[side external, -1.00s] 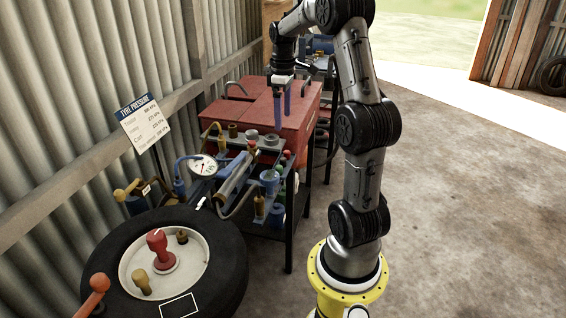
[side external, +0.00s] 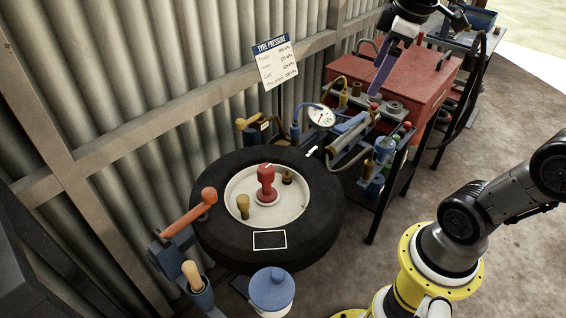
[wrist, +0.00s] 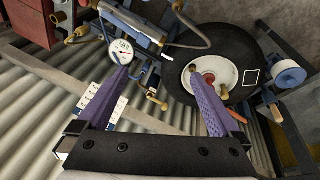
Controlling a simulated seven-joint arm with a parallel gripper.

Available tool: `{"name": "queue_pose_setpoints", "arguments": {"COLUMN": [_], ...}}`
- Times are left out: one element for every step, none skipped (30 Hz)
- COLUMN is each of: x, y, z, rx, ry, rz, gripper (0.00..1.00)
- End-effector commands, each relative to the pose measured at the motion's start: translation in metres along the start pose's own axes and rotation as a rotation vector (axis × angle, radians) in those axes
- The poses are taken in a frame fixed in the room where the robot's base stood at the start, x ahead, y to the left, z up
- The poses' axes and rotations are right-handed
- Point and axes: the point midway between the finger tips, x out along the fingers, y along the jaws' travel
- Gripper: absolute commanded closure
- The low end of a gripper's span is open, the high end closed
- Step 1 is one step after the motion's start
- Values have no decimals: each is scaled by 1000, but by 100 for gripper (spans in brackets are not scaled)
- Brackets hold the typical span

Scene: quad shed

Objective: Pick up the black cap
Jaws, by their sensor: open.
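I cannot make out a black cap for certain. A small dark brown piece (side external: 287,176) stands on the pale hub (side external: 243,184) of the black tyre (side external: 213,235), beside a red handled piece (side external: 266,180) and a brass knob (side external: 243,207). My gripper (side external: 376,92) is at the top right, above the back of the trolley by the red toolbox, well apart from the tyre. In the wrist view my gripper (wrist: 161,82) shows two purple fingers wide apart with nothing held. The tyre (wrist: 181,72) lies beyond the right finger.
A trolley with a pressure gauge (side external: 320,117), pipes and fittings stands right of the tyre. The red toolbox (side external: 425,82) is behind it. A blue-lidded pot (side external: 271,289) and an orange lever (side external: 190,212) are in front. The corrugated wall (side external: 150,85) bounds the left.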

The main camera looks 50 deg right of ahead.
Motion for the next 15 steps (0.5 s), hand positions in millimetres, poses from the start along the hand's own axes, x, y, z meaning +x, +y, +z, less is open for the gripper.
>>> {"name": "queue_pose_setpoints", "arguments": {"x": [-6, -6, -6, -5, -3, 1, 5, 10, 16, 22, 28, 34, 38, 39, 38], "y": [-30, -44, -62, -75, -86, -99, -107, -114, -121, -124, -127, -128, -129, -129, -128], "z": [4, 8, 15, 21, 27, 35, 41, 47, 55, 59, 64, 67, 68, 68, 66], "rx": [-14, -10, 2, 14, 31, 59, 86, 116, 162, 204, 249, 302, 334, 361, 390], "ry": [46, 71, 102, 126, 147, 171, 187, 198, 208, 213, 210, 203, 199, 200, 209], "rz": [6, 8, 6, 4, -1, -8, -15, -21, -30, -34, -39, -45, -49, -51, -51], "gripper": [0, 0, 0, 0, 0, 0, 0, 0, 0, 0, 0, 0, 0, 0, 5]}}
